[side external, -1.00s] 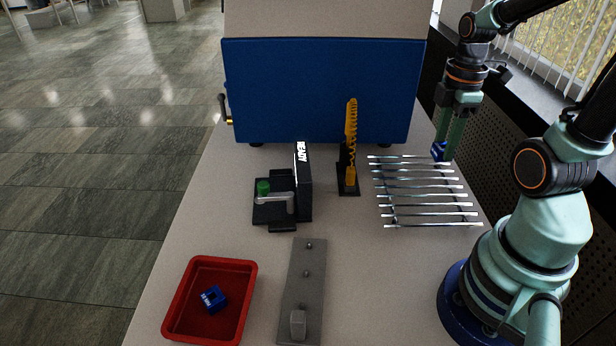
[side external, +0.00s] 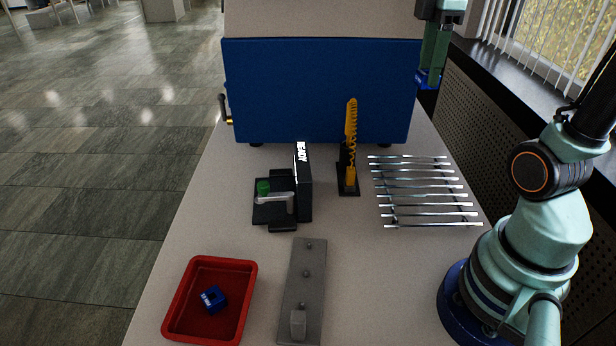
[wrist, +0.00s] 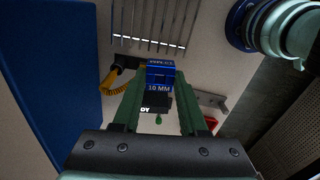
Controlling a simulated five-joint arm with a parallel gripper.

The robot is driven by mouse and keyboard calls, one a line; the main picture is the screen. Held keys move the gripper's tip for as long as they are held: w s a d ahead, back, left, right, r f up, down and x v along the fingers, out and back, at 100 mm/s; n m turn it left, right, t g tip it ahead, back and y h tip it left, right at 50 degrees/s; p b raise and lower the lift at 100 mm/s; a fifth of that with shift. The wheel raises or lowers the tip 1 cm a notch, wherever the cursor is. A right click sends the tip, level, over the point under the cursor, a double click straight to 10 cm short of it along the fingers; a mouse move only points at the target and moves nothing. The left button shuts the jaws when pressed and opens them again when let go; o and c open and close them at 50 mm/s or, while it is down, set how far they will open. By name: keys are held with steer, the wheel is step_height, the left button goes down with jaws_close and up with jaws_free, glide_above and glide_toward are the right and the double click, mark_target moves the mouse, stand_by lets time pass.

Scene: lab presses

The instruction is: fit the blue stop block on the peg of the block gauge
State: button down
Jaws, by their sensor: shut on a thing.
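My gripper (side external: 431,72) is high at the upper right in the side view, beside the right end of the big blue machine. It is shut on a blue block (wrist: 160,72) marked 10 MM, which shows between the green fingers in the wrist view. In the side view the held block (side external: 428,80) is partly hidden by the fingers. The grey plate (side external: 293,268), which looks like the block gauge, lies at the front of the bench. It has small upright pegs (side external: 307,273) and a grey block at its near end. The held block is well away from it.
A red tray (side external: 180,312) holding another blue block (side external: 213,298) stands left of the plate. A black READY device (side external: 304,190), a yellow coiled-cord tool (side external: 351,140) and a metal rod rack (side external: 425,190) stand mid-bench. The big blue machine (side external: 320,95) fills the back.

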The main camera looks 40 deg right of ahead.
steer(key=w+a+f, duration=0.2)
steer(key=w+a, duration=1.9)
steer(key=a, duration=0.1)
step_height(320, 180, down, 17)
steer(key=shift+d+f, duration=0.15)
steer(key=shift+d, duration=0.1)
steer(key=shift+s+f, duration=0.1)
steer(key=shift+f, duration=2.75)
steer(key=shift+f, duration=1.25)
steer(key=shift+c, duration=1.8)
jaws_free()
